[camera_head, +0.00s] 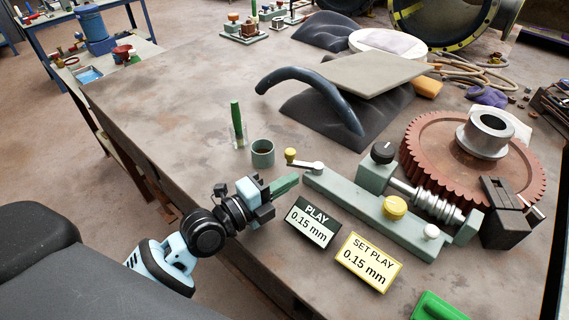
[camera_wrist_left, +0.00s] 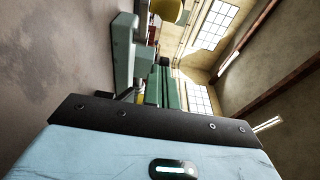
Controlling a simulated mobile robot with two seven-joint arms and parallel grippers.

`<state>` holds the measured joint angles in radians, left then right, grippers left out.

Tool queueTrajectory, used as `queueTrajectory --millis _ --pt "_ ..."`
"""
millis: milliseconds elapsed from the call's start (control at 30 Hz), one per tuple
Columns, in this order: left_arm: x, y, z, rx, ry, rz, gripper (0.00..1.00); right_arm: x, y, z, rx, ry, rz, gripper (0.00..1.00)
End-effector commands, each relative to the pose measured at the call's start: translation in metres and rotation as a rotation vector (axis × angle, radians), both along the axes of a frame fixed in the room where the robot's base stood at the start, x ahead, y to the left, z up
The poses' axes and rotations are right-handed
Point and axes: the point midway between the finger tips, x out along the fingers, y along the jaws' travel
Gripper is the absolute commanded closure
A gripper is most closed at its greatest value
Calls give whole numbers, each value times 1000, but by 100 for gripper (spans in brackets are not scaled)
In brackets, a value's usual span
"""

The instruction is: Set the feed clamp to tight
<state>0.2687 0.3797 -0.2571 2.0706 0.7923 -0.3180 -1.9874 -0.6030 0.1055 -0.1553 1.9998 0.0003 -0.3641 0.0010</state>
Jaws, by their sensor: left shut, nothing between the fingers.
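A grey-green fixture (camera_head: 360,212) lies on the table. At its left end is a metal lever with a yellow ball knob (camera_head: 290,155). A black knob with a white mark (camera_head: 382,152) sits on its upright block, a yellow round knob (camera_head: 395,207) on its bar and a white knob (camera_head: 431,231) near its right end. I cannot tell which is the feed clamp. My left gripper (camera_head: 296,179) is shut and empty, its green fingers pointing at the lever end. In the left wrist view the fingers (camera_wrist_left: 165,85) are beside the fixture (camera_wrist_left: 124,50). My right gripper is out of view.
A black sign (camera_head: 311,222) reads "PLAY 0.15 mm" and a yellow sign (camera_head: 369,262) reads "SET PLAY 0.15 mm". A worm (camera_head: 425,200) meets a large red-brown gear (camera_head: 450,150). A green cup (camera_head: 262,153) stands behind my left gripper. The table's left part is clear.

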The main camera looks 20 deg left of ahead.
Motion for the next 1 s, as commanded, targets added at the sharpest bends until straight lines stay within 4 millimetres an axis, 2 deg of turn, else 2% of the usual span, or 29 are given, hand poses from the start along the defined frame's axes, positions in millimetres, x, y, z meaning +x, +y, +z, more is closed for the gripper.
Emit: queueTrajectory --millis 100,200,400,1000 --pt "20 -12 3 -5 -3 0 100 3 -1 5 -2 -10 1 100" --pt "28 3 -1 4 0 2 100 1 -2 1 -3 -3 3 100" --pt "40 15 -1 1 2 0 100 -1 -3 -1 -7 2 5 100" --pt "44 19 -1 1 1 -1 100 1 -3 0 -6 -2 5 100"
